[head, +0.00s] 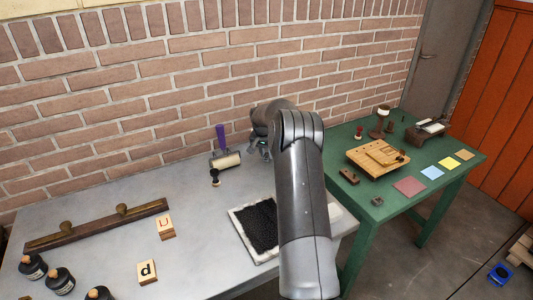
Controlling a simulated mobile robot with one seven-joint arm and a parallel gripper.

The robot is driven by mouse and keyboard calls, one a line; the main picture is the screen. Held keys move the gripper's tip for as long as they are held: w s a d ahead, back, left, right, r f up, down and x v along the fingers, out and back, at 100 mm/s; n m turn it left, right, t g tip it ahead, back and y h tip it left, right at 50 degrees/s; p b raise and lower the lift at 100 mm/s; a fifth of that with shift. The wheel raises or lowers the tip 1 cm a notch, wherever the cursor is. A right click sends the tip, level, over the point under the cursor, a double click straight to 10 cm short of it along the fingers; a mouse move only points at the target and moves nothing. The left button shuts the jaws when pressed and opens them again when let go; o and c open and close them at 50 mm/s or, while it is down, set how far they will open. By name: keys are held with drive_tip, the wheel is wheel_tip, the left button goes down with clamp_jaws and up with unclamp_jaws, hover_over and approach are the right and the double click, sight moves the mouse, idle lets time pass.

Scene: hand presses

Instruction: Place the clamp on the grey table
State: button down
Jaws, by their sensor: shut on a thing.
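My gripper (262,152) is over the back of the grey table (200,235), near the brick wall, partly hidden behind my own arm. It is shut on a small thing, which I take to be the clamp. A little greenish metal shows at the fingers, but the clamp's shape cannot be made out. I cannot tell whether it touches the tabletop.
A black ink slab in a pale tray (238,212), letter blocks (147,272), a wooden bar with knobs (97,226) and dark bottles (60,280) stand on the grey table. The green table (445,168) at right holds several tools. Grey tabletop is clear at centre left.

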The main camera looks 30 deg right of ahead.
drive_tip(key=c, duration=1.2)
unclamp_jaws()
drive_tip(key=s+a+r+n, duration=0.1)
drive_tip(key=s+a+r, duration=0.25)
drive_tip(key=r, duration=0.35)
drive_tip(key=s+a+r, duration=0.3)
drive_tip(key=a+r, duration=0.1)
drive_tip(key=r, duration=0.4)
drive_tip(key=s+a+r+n, duration=0.1)
drive_tip(key=s+a+r, duration=0.25)
drive_tip(key=r, duration=0.35)
drive_tip(key=s+a+r+n+t, duration=0.25)
drive_tip(key=s+a+r, duration=0.45)
drive_tip(key=s+a, duration=0.45)
drive_tip(key=s+a+f+n, duration=0.1)
drive_tip(key=s+a, duration=0.1)
drive_tip(key=s, duration=0.6)
drive_tip(key=s+a+f+n+y, duration=0.1)
drive_tip(key=s+a+f+n, duration=0.1)
drive_tip(key=s, duration=0.7)
drive_tip(key=s+a+f+n+y, duration=0.1)
drive_tip(key=s+a, duration=0.2)
drive_tip(key=s, duration=0.6)
drive_tip(key=shift+f+t, duration=0.35)
drive_tip(key=shift+t, duration=0.1)
